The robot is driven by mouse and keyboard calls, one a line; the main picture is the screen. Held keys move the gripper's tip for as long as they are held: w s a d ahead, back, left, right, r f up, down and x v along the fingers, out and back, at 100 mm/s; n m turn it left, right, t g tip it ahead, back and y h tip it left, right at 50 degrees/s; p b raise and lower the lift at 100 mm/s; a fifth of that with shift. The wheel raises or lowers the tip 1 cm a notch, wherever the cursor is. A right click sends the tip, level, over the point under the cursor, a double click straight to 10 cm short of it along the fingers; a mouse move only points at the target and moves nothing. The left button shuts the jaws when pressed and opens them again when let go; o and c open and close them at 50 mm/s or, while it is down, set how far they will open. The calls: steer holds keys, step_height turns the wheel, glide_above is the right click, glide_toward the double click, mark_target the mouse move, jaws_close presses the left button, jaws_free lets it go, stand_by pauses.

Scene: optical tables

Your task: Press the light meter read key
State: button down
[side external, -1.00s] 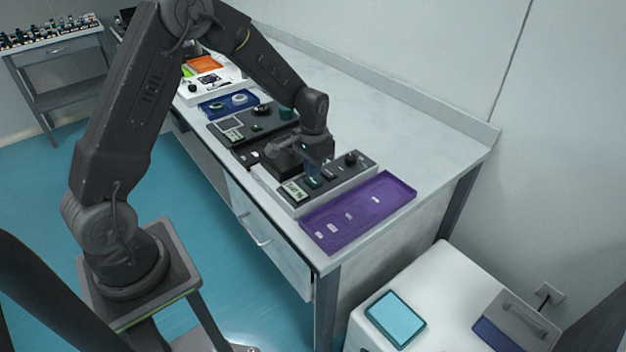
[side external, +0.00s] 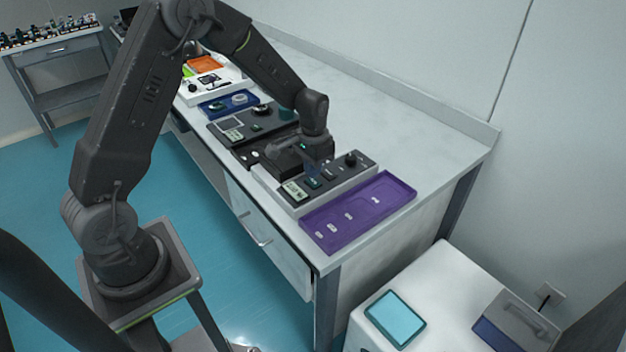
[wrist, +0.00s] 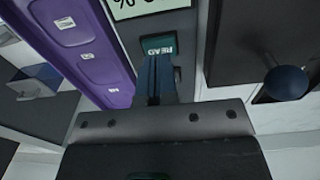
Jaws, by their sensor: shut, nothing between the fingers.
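The light meter (side external: 345,176) is a dark-topped, light-sided box near the front end of the bench, with a display (side external: 294,190), keys and a black knob. Its teal read key (side external: 313,183) is beside the display. In the wrist view the read key (wrist: 160,44) shows "READ" upside down, just past my fingertips, with the display (wrist: 145,7) beyond it. My gripper (side external: 313,170) is shut and empty, its fingers (wrist: 157,62) pointing down close over the key. The fingers cover part of the key's near edge in the wrist view. The fingertips appear slightly above the key; contact cannot be told.
A purple tray (side external: 335,236) with small labelled pieces lies along the meter's right side. Other dark instruments (side external: 250,122) and a blue tray (side external: 228,110) stand farther along the bench. A dark blue round knob (wrist: 287,83) shows at right.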

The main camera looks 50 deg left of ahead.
mark_target(313, 181)
steer(key=shift+f, duration=1.1)
stand_by(0.5)
stand_by(0.3)
steer(key=shift+r, duration=4.05)
steer(key=s+d+r+t, duration=0.1)
steer(key=s+d+r, duration=0.2)
steer(key=s+r, duration=0.3)
steer(key=s+d+r+t, duration=0.2)
steer(key=s+d+r, duration=0.15)
steer(key=r, duration=0.45)
steer(key=s+d+r+t, duration=0.1)
steer(key=s, duration=0.6)
steer(key=s+d+r+t, duration=0.1)
steer(key=s+r, duration=0.1)
steer(key=s, duration=0.5)
steer(key=shift+d+t, duration=0.3)
